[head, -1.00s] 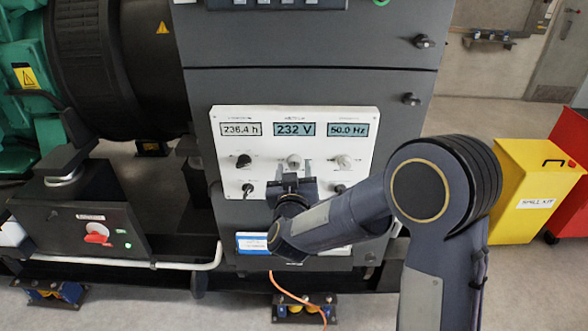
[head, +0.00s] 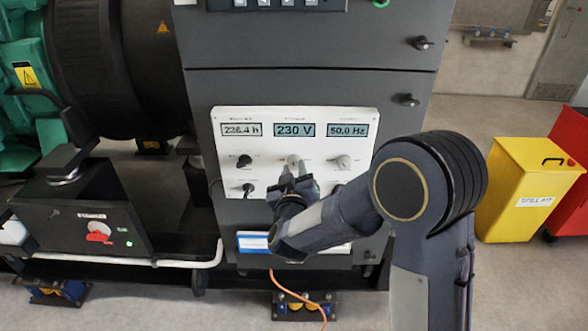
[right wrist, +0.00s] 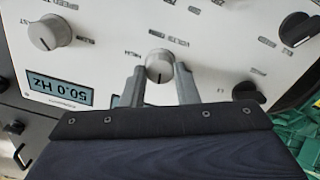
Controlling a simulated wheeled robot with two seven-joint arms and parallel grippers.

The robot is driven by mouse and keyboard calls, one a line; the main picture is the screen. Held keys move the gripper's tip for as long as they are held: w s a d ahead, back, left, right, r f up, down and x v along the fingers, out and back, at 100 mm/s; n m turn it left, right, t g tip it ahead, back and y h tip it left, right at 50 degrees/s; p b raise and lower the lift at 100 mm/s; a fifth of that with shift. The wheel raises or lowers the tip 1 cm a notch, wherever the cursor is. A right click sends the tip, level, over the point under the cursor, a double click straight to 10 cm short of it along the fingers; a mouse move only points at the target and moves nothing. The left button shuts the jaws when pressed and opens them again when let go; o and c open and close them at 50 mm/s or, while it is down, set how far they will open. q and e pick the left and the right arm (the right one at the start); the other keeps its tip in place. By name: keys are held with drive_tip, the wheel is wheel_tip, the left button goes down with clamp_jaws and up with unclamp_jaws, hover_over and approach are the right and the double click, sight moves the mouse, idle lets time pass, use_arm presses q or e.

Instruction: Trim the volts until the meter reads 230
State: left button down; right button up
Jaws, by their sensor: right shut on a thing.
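The middle meter (head: 295,130) on the white panel reads 230 V in the head view. Below it is the light grey volts knob (head: 293,161), which also shows in the right wrist view (right wrist: 159,65) with a dark pointer line. My right gripper (head: 294,175) reaches up to this knob from below. In the right wrist view its two fingers (right wrist: 160,80) stand on either side of the knob, shut on it. My left gripper is not in view.
Meters reading 50.0 Hz (head: 347,130) and hours (head: 241,130) flank the volt meter. A dark knob (head: 242,161) and a grey knob (head: 343,162) sit either side. A yellow spill kit bin (head: 520,190) stands at right. An orange cable (head: 297,294) hangs below.

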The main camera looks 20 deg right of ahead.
drive_tip(key=o, duration=1)
drive_tip(key=shift+c, duration=0.2)
drive_tip(key=b+v, duration=0.1)
drive_tip(key=v, duration=0.7)
drive_tip(key=shift+b, duration=0.4)
drive_tip(key=shift+w, duration=0.1)
